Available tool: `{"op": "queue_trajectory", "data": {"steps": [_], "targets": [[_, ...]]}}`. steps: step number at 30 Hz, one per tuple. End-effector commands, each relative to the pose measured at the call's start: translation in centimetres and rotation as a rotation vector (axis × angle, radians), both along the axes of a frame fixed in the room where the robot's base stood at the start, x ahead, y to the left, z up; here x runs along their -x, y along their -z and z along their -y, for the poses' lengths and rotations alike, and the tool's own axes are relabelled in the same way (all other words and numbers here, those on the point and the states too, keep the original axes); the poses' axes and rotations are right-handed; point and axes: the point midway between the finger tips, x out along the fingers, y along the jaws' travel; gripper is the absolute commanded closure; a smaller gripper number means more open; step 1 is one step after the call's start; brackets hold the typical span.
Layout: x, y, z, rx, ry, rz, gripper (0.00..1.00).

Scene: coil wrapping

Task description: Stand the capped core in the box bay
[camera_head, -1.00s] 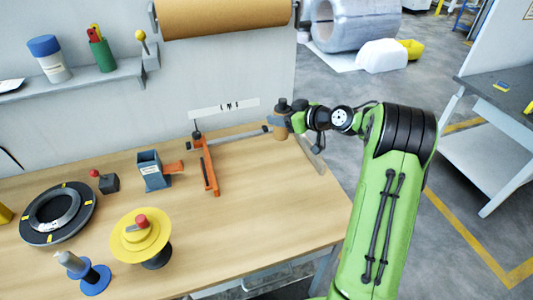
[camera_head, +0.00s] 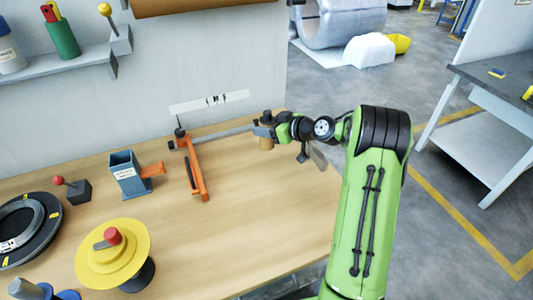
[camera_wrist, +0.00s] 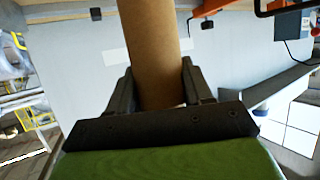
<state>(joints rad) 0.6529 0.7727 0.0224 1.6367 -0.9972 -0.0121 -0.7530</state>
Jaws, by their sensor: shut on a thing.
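My gripper (camera_head: 265,131) is shut on a brown cardboard core (camera_head: 266,143), above the far right part of the bench. A dark piece, seemingly a cap, shows at the core's top. In the wrist view the core (camera_wrist: 150,50) stands between both fingers (camera_wrist: 158,88) and runs out of the top edge, so that end is hidden. From the head view I cannot tell whether the core's lower end touches the bench. No bay that I can identify for sure is in view.
The bench's middle right is clear.

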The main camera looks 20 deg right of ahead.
Motion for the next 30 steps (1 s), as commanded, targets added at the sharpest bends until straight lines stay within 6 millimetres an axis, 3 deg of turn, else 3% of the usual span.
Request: {"op": "queue_trajectory", "data": {"steps": [1, 11, 21, 22, 26, 30], "targets": [[0.0, 1.3, 0.0, -0.001, -0.001, -0.003, 0.80], [0.0, 6.2, 0.0, -0.001, -0.001, -0.002, 0.80], [0.0, 6.5, 0.0, 0.002, 0.000, 0.001, 0.80], [0.0, 6.5, 0.0, 0.002, 0.000, 0.000, 0.47], [0.0, 6.4, 0.0, 0.002, 0.000, 0.001, 0.27], [0.0, 6.4, 0.0, 0.002, 0.000, 0.001, 0.24]]}}
